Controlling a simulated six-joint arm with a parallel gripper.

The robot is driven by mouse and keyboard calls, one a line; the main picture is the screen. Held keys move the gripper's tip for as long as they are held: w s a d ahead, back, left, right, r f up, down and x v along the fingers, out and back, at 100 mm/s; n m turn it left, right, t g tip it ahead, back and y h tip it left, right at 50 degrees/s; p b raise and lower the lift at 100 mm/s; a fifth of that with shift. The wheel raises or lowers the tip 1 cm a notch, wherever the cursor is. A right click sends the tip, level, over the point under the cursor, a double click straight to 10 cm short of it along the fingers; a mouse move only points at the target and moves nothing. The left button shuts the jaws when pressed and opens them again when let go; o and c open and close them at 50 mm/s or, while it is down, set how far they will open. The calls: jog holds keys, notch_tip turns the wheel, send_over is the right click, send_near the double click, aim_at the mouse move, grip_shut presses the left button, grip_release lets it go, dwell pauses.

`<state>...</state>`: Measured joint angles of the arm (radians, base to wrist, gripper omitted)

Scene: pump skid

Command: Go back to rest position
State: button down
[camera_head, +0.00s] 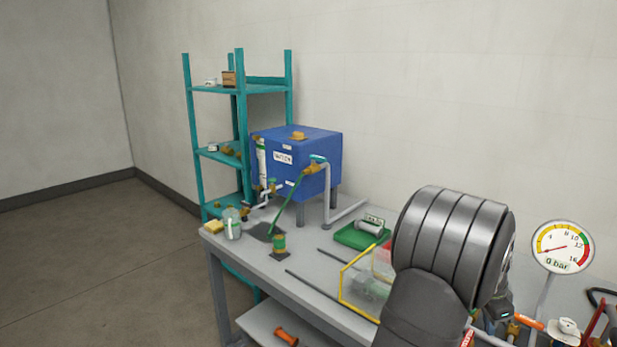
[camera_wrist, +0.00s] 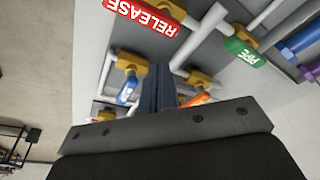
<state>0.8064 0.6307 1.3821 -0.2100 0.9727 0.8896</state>
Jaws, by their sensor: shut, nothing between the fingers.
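In the wrist view my gripper (camera_wrist: 157,88) has its two dark fingers together, with nothing seen between them. The fingers point toward grey pipework with brass valves. A red "RELEASE" handle (camera_wrist: 143,14) is beyond and to the left of the fingertips, and a blue handle (camera_wrist: 127,90) is to their left. An orange handle (camera_wrist: 194,100) is just right of the fingers, partly hidden behind the gripper body. I cannot tell whether the fingers touch any of it. In the head view my dark arm covers the right part of the bench and hides most of the gripper.
A gauge (camera_head: 562,246) stands right of my arm. The grey bench (camera_head: 262,268) holds a blue tank (camera_head: 322,150), a green tray (camera_head: 350,237) and a yellow-edged clear guard (camera_head: 344,284). A teal shelf (camera_head: 240,120) stands behind. The floor at left is clear.

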jog(key=d+f+n+t, duration=0.1)
jog(key=n, duration=0.2)
jog(key=w+d+n+t, duration=0.1)
jog(key=n, duration=0.2)
jog(key=w+d+f+n, duration=0.1)
jog(key=n, duration=0.1)
jog(key=shift+w+f+n+t, duration=0.2)
jog(key=shift+f+n+t, duration=0.1)
jog(key=shift+n+t, duration=0.1)
jog(key=v, duration=0.8)
jog(key=shift+w+d+r, duration=0.2)
jog(key=shift+r, duration=0.2)
dwell(1.0)
